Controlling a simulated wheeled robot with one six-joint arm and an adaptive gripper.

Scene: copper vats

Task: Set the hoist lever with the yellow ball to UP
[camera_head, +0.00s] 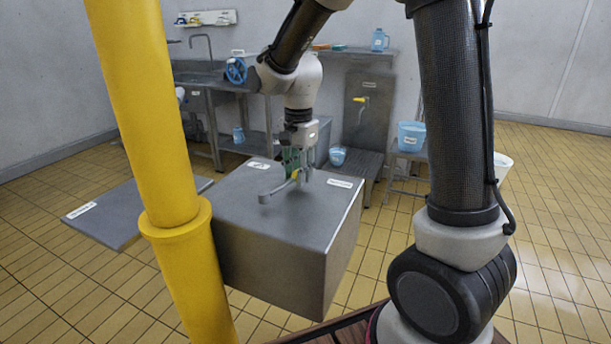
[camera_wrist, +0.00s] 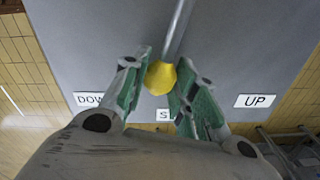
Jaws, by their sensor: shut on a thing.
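The hoist lever is a grey metal rod (camera_wrist: 178,30) with a yellow ball (camera_wrist: 160,78) on its end. It sits on top of a grey metal box (camera_head: 280,262). My gripper (camera_head: 295,172) is above the box, shut on the yellow ball, with a green-padded finger on each side in the wrist view. The ball is near a middle label (camera_wrist: 163,114) that my finger partly hides; only an "S" reads. The DOWN label (camera_wrist: 89,99) is to the left, partly covered, and the UP label (camera_wrist: 255,101) is to the right. The lever stands between them, not at UP.
A yellow post (camera_head: 160,130) stands in front of the box at left. A low grey plate (camera_head: 125,212) lies beside the box. Tiled floor is open at right.

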